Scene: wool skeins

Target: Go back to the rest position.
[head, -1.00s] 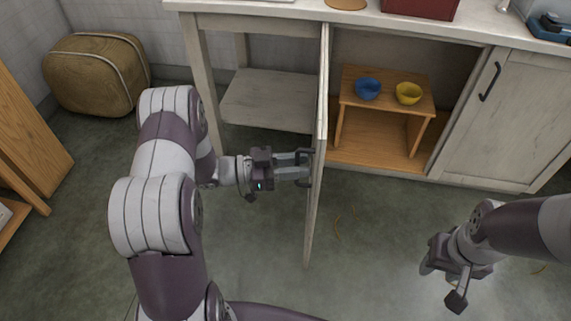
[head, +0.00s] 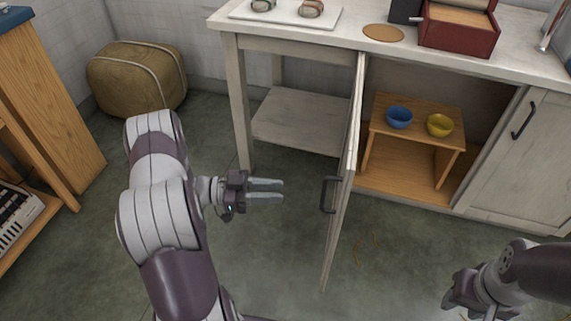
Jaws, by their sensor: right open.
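My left gripper (head: 266,191) is left of the open cabinet door, apart from the door's dark handle (head: 328,195). Its two fingers point right with a gap between them and nothing in it. The cabinet door (head: 345,180) stands swung out toward me, seen nearly edge-on. My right gripper (head: 462,303) is low at the right, over the floor, its fingers partly cut off by the bottom edge. It is open, and I see nothing in it.
Inside the cabinet, a blue bowl (head: 399,117) and a yellow bowl (head: 440,125) stand on a small wooden shelf (head: 418,131). A tan pouf (head: 137,78) sits at the back left. A wooden unit (head: 58,100) is at far left.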

